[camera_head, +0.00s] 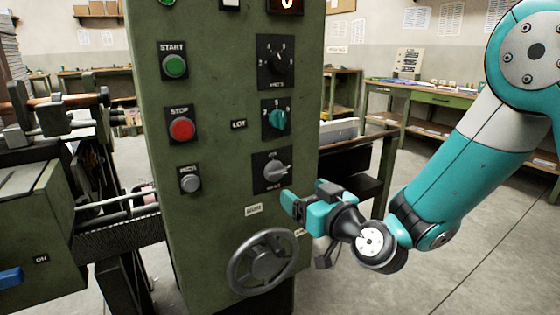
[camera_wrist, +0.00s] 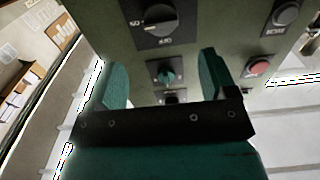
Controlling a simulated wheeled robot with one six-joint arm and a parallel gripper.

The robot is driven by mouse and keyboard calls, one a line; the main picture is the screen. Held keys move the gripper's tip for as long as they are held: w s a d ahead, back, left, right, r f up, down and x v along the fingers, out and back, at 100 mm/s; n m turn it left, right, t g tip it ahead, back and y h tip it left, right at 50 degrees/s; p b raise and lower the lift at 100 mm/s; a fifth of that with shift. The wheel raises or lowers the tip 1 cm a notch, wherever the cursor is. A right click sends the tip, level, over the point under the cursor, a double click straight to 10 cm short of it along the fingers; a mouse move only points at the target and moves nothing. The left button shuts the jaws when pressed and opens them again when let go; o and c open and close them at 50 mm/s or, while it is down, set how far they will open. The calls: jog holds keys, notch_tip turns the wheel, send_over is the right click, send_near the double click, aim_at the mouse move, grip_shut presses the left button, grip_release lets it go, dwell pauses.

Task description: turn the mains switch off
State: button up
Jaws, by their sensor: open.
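A grey rotary switch (camera_head: 277,170) on a black plate sits low on the right of the green panel; its label is too small to read, but it looks like the mains switch. Its handle points to the right and slightly up. In the wrist view the grey switch (camera_wrist: 157,18) shows at the top, ahead of the fingers. My gripper (camera_head: 292,205) is open and empty, below and right of the switch, apart from it. In the wrist view its teal fingers (camera_wrist: 165,82) stand wide apart with nothing between them.
Above the switch are a teal knob (camera_head: 277,118) and a black knob (camera_head: 275,60). On the left are a green START button (camera_head: 175,65), a red STOP button (camera_head: 181,129) and a grey button (camera_head: 190,183). Floor at the right is clear.

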aim_at(279, 175)
jog(key=p+x, duration=0.5)
jog(key=x, duration=0.3)
jog(key=shift+w+a+p, duration=0.2)
jog(key=shift+a+p, duration=0.1)
jog(key=shift+w+a, duration=0.25)
jog(key=shift+w, duration=0.25)
jog(key=c, duration=0.9)
